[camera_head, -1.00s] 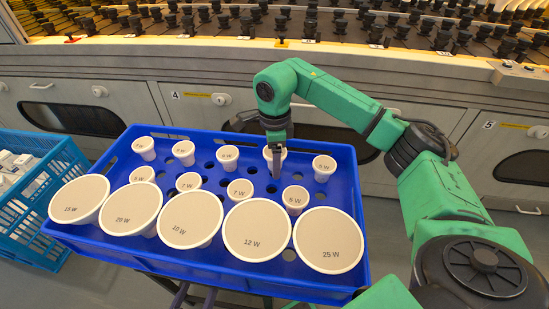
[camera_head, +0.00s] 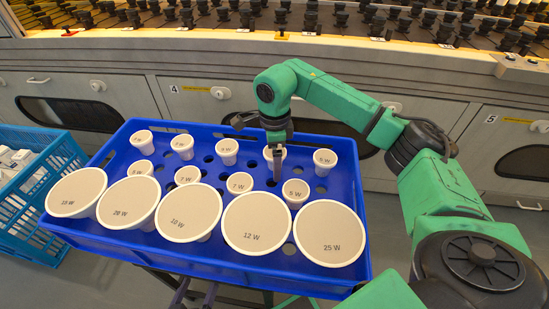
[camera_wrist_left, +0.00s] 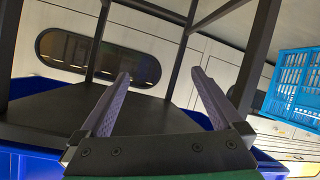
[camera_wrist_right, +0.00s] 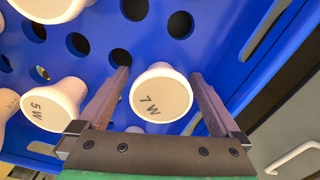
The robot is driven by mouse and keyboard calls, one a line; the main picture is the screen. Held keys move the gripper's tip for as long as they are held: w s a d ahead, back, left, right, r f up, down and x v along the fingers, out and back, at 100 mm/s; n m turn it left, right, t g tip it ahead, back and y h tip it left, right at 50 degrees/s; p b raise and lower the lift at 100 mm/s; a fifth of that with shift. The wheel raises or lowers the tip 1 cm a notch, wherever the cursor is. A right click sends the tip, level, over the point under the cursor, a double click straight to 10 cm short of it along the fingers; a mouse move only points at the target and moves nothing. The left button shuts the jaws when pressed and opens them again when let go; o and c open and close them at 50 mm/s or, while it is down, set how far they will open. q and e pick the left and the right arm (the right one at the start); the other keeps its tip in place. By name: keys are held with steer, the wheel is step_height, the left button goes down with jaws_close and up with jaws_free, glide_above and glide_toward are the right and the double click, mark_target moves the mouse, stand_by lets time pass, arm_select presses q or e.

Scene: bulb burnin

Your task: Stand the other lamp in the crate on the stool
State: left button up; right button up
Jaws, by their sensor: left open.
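The blue crate (camera_head: 100,238) holds white lamps with flat round faces: several large ones in front, such as 12 W (camera_head: 256,230), and small ones behind. Its dark stool (camera_wrist_left: 135,112) shows from below, upside down, in the left wrist view. My right gripper (camera_head: 277,175) is pointed down at the crate's back row, partly hiding a small lamp (camera_head: 268,153). In the right wrist view a 7 W lamp (camera_wrist_right: 162,92) lies between the open fingers of the right gripper (camera_wrist_right: 160,75); contact is unclear. My left gripper (camera_wrist_left: 160,82) is open and empty near the stool's underside.
Small lamps stand close by, including a 5 W lamp (camera_wrist_right: 55,103). Several crate holes are empty. A light-blue crate (camera_head: 25,215) with white boxes stands on the floor at left. A grey cabinet (camera_head: 215,85) with dark sockets on top runs behind.

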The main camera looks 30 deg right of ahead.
step_height(320, 180, up, 7)
steer(key=shift+f+p, duration=0.15)
steer(key=shift+p, duration=1.1)
arm_select(q)
steer(key=a+r+m+g+y+p, duration=0.1)
steer(key=a+r+g+y+p, duration=0.1)
steer(key=a, duration=0.3)
steer(key=shift+r+g, duration=0.9)
arm_select(e)
step_height(320, 180, up, 8)
arm_select(q)
steer(key=shift+s, duration=0.15)
arm_select(e)
steer(key=shift+f, duration=0.1)
